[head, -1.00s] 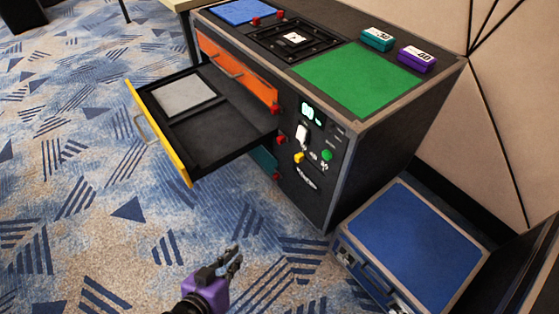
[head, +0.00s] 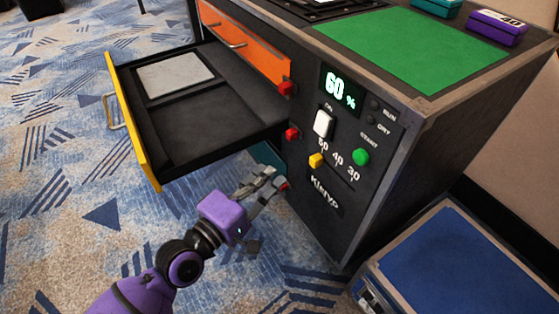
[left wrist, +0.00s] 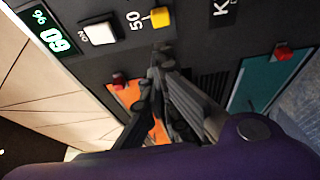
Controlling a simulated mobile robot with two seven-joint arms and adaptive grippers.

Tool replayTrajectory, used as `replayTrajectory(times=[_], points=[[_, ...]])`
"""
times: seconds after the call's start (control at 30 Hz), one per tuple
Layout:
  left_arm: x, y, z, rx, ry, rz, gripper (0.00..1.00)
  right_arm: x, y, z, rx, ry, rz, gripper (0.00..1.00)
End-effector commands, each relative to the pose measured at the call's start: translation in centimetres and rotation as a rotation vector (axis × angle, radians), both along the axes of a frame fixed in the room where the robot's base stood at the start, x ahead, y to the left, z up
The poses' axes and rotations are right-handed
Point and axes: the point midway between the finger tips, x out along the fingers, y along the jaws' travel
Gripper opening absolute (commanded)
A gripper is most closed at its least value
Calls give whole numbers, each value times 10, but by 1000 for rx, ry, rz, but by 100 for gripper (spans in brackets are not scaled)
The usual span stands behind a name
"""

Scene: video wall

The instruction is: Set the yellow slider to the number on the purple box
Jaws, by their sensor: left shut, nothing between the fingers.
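The yellow slider (head: 316,160) is on the black cabinet's front panel, below a scale reading 50, 40, 30, and stands at the 50 end. It also shows in the left wrist view (left wrist: 161,17) next to the 50 mark. The purple box (head: 497,28) sits on the cabinet top at the far right and bears the number 40. My left gripper (head: 272,180) is shut and empty, left of and below the slider, and apart from it. In the left wrist view its fingertips (left wrist: 160,52) point toward the slider. My right gripper is not in view.
A display (head: 338,89) reads 60 %, above a white switch (head: 323,123) and a green start button (head: 361,157). A yellow-fronted drawer (head: 133,120) stands open left of the panel, above my left arm. A blue-topped case (head: 445,262) sits at right.

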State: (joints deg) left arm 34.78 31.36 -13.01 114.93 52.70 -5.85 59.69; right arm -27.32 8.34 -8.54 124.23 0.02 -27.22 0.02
Motion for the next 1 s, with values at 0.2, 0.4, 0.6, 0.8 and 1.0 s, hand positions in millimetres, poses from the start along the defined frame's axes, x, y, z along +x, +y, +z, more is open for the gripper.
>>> replayTrajectory(times=[0.2,0.4,0.6,0.8,1.0], points=[[31,-21,-1,-2,-2,1,0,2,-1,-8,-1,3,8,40],[59,-41,-1,2,-3,1,0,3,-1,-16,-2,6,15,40],[74,-51,-2,5,-1,1,0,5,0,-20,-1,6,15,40],[77,-53,-1,6,-2,0,0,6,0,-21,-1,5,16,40],[76,-53,-1,6,-2,0,0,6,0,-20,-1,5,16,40]])
